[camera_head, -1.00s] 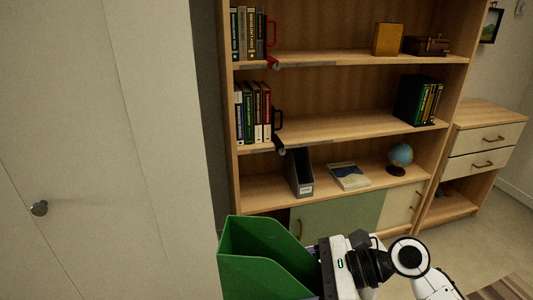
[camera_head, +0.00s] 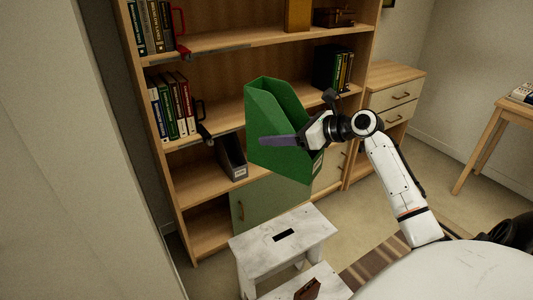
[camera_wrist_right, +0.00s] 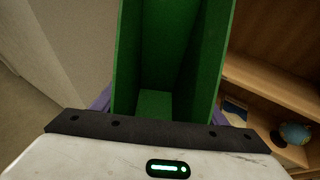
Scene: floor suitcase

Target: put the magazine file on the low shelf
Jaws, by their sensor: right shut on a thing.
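A green magazine file (camera_head: 276,148) hangs in the air in front of the bookcase in the head view, open side up and a little tilted. My right gripper (camera_head: 285,141) is shut on it, with one purple finger across its outer face. In the right wrist view I look down into the empty green file (camera_wrist_right: 172,60). A grey magazine file (camera_head: 231,157) stands on that shelf. My left gripper is not in view.
A white step stool (camera_head: 275,236) stands on the floor before the bookcase, with a small brown object (camera_head: 307,289) on its lower step. The globe (camera_wrist_right: 295,133) shows on a shelf in the right wrist view. A drawer unit (camera_head: 390,98) stands to the right.

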